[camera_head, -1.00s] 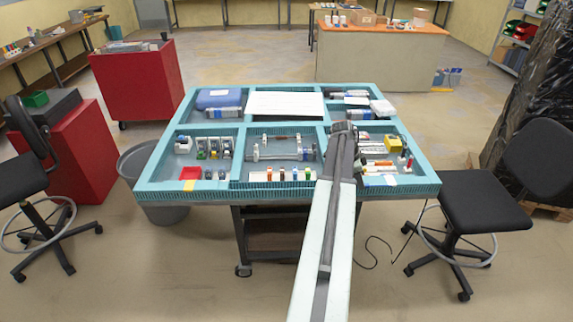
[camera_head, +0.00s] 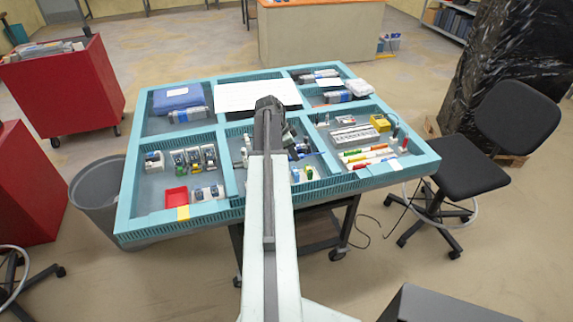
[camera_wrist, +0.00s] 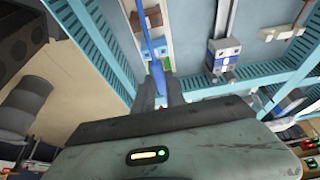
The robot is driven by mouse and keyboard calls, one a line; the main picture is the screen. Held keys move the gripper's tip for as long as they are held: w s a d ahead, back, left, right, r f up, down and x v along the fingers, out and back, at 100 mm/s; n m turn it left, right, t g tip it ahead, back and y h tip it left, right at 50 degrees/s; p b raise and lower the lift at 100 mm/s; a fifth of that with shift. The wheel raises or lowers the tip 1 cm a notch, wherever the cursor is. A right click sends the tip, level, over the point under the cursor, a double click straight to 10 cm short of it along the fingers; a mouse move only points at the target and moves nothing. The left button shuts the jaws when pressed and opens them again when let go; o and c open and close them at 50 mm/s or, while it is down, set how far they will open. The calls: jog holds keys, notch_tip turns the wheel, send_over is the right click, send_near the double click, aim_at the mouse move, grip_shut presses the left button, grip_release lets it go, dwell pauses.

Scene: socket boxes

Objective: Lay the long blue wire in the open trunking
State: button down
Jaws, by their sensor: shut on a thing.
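My gripper (camera_wrist: 160,98) is shut on a slim blue piece, which looks like the long blue wire (camera_wrist: 157,70). The wire runs away from the fingertips toward the top edge of the wrist view; its far end cannot be told. Teal slotted trunking (camera_head: 215,210) frames the table's compartments. In the wrist view slotted trunking walls (camera_wrist: 92,52) show on both sides of the wire. I cannot tell whether the wire touches any of them.
A terminal block with blue parts (camera_wrist: 226,58) is right of the wire. A red tray (camera_head: 176,195) and several small devices are in the left compartment. Coloured rods (camera_head: 368,156) and a yellow block (camera_head: 380,122) lie at right. A black chair (camera_head: 472,180) stands beside the table.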

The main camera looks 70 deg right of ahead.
notch_tip(320, 180, up, 3)
jog(key=p, duration=0.3)
send_over(294, 188)
jog(key=a, duration=0.2)
jog(key=f+b, duration=1)
jog(key=shift+s+f+b, duration=0.3)
jog(key=shift+s, duration=0.05)
jog(key=shift+r, duration=0.1)
jog(key=c, duration=1.3)
grip_release()
notch_tip(294, 188, up, 9)
jog(key=p, duration=0.9)
